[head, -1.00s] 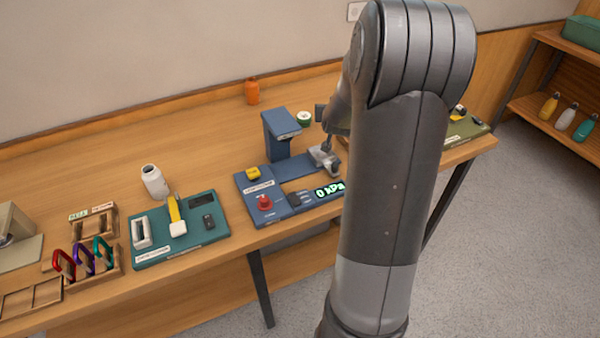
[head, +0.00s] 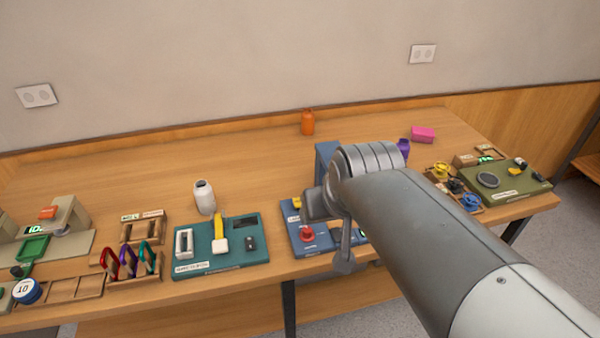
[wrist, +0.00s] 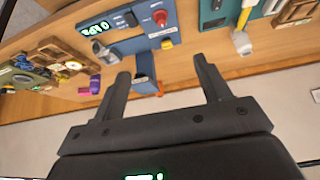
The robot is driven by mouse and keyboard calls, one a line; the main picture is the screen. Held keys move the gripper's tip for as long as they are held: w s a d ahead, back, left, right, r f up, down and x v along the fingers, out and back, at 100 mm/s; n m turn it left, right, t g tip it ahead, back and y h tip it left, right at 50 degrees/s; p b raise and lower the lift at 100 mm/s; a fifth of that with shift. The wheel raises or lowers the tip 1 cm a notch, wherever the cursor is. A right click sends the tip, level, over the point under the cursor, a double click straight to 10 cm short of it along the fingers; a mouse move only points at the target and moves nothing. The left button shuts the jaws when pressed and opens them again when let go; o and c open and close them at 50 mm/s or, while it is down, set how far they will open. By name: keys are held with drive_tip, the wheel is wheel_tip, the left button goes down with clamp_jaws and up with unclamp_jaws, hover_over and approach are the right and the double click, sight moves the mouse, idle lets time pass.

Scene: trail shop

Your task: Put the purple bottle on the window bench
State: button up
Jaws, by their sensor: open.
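The purple bottle (head: 403,148) stands upright on the wooden workbench (head: 262,152), right of the blue pressure station and just behind my arm, which hides part of the area. In the wrist view a small purple shape (wrist: 95,82) that looks like the bottle shows at left, beyond my fingers. My gripper (wrist: 165,72) is open with nothing between its fingers, apart from the bottle. In the head view my arm covers much of the blue station. No window bench can be made out.
A pink box (head: 423,134) lies right of the bottle, and an olive board (head: 500,185) with parts is nearer the right end. An orange bottle (head: 307,122) stands at the back, a white bottle (head: 204,197) further left. The back-left of the workbench is clear.

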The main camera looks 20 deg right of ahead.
sight(402, 149)
drive_tip(key=shift+o, duration=0.4)
drive_tip(key=shift+g, duration=0.4)
drive_tip(key=s, duration=0.2)
drive_tip(key=s+a, duration=0.1)
drive_tip(key=s, duration=0.1)
drive_tip(key=shift+s+f, duration=0.2)
drive_tip(key=shift+s, duration=0.1)
drive_tip(key=w+d+f+m+t+h, duration=0.1)
drive_tip(key=w+d, duration=0.4)
drive_tip(key=w, duration=0.4)
drive_tip(key=w+d+f+m+t+h, duration=0.1)
drive_tip(key=w+d+t, duration=0.1)
drive_tip(key=w+d, duration=0.5)
drive_tip(key=w+d+m+t+h, duration=0.1)
drive_tip(key=w+d, duration=0.3)
drive_tip(key=w, duration=0.6)
drive_tip(key=w+d+f+m+t+h, duration=0.1)
drive_tip(key=w+d+f, duration=0.4)
drive_tip(key=d, duration=0.3)
drive_tip(key=w+d+f+m+h, duration=0.1)
drive_tip(key=w+d+f+h, duration=0.1)
drive_tip(key=w+d+f, duration=0.3)
drive_tip(key=w+d+f+m+t+h, duration=0.1)
drive_tip(key=w+d+f, duration=0.5)
drive_tip(key=d, duration=0.6)
drive_tip(key=shift+d+f+t+h, duration=0.3)
drive_tip(key=shift+f+h, duration=0.1)
